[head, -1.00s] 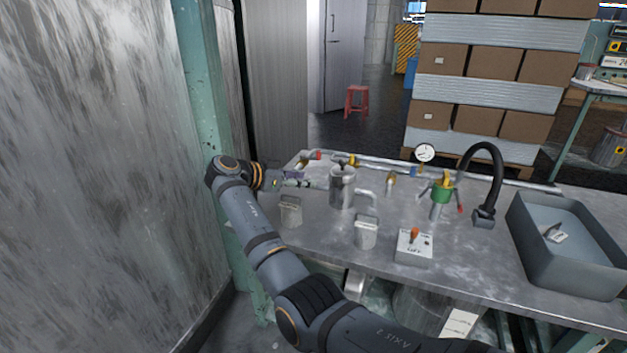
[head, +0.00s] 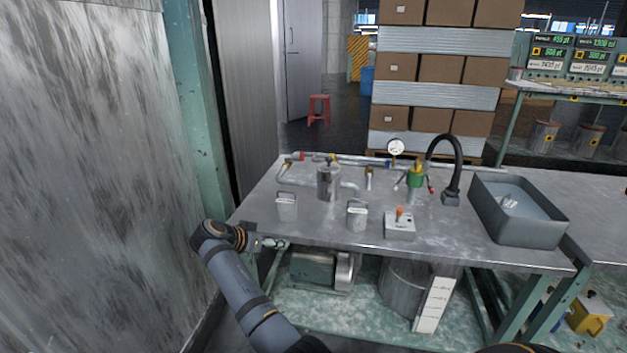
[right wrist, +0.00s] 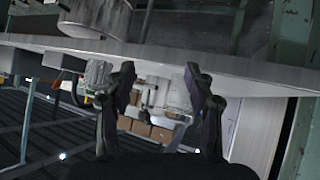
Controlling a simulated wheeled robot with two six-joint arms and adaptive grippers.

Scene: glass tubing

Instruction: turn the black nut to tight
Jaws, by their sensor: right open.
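I cannot pick out the black nut; it is too small or hidden. Silver tubing (head: 347,160) with brass and red fittings runs along the back of the metal table (head: 330,234). A grey lidded canister (head: 328,184) stands in front of it. My right gripper (head: 281,244) is at the table's front left edge, apart from the tubing. In the right wrist view, which is upside down, the right gripper (right wrist: 158,82) is open and empty, with the table edge and a pale metal jug (right wrist: 176,96) beyond its fingers. My left gripper is not in view.
A wall (head: 90,180) closes off the left.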

